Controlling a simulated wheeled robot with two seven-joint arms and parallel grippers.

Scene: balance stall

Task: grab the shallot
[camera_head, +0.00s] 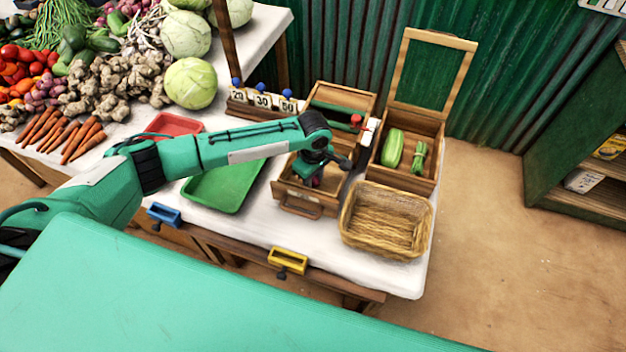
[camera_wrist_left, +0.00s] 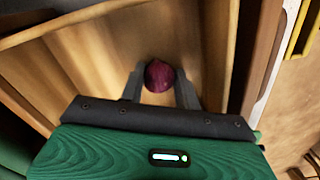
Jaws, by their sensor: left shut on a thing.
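The shallot (camera_wrist_left: 158,76) is a small, round, dark purple-red bulb, seen between the fingers in the left wrist view. My left gripper (camera_wrist_left: 160,82) is shut on it, one finger on each side. In the head view my left gripper (camera_head: 314,178) points down into the open wooden drawer (camera_head: 302,208), and only a little purple shows at its fingertips. In the wrist view the wooden drawer floor (camera_wrist_left: 90,50) lies behind the shallot. I cannot tell whether the shallot touches the floor. My right gripper is not in view.
A wicker basket (camera_head: 385,222) stands right of the drawer. Behind it, an open-lidded wooden box (camera_head: 409,172) holds green vegetables. A green tray (camera_head: 225,190) lies left, partly under my arm. Number cards (camera_head: 262,101) stand behind. The table's front right is bare.

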